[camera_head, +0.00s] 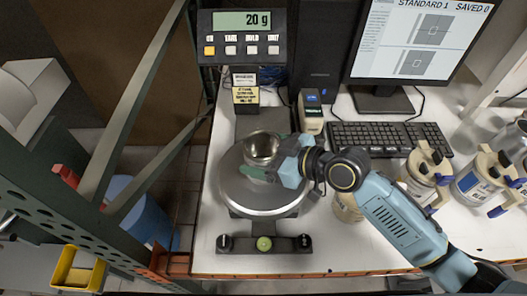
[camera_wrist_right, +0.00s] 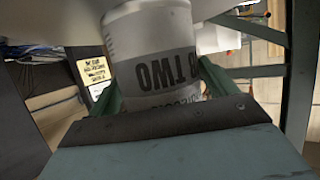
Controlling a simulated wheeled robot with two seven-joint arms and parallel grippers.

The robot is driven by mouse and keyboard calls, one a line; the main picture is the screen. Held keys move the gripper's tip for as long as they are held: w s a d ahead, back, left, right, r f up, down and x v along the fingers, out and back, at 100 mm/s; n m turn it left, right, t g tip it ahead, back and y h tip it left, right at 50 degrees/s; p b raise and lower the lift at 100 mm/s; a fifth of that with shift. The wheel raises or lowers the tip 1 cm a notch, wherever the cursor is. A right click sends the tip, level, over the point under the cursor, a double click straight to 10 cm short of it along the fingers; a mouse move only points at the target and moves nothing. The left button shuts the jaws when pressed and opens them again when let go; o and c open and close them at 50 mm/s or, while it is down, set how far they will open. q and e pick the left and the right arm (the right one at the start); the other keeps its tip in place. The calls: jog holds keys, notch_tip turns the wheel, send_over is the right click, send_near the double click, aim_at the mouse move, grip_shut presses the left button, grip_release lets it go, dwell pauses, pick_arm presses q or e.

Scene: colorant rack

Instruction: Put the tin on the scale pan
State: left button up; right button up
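The tin (camera_head: 262,147) is an open-topped metal can over the round scale pan (camera_head: 262,197), towards its back. It looks upright, but I cannot tell whether its base rests on the pan. My right gripper (camera_head: 266,158) reaches in from the right with a green finger on either side of the tin and looks shut on it. In the right wrist view the tin (camera_wrist_right: 160,55) shows a pale label with the word TWO between the fingers (camera_wrist_right: 160,90). The scale display (camera_head: 242,22) reads 20 g. My left gripper is out of view.
A small label printer (camera_head: 312,113) stands right of the scale column. A keyboard (camera_head: 385,138) and monitor (camera_head: 420,40) are at the back. Several handled cans, one a white can (camera_head: 478,183), stand at the right. A green rack post (camera_head: 130,95) is at the left.

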jog(key=shift+o, duration=1.3)
jog(key=shift+r, duration=0.1)
jog(key=shift+s+d+r, duration=0.1)
jog(key=shift+d+r, duration=0.05)
jog(key=shift+d, duration=0.05)
jog(key=b+v, duration=0.1)
jog(key=v, duration=1)
jog(key=shift+d, duration=0.2)
jog(key=shift+s, duration=0.15)
dwell(0.4)
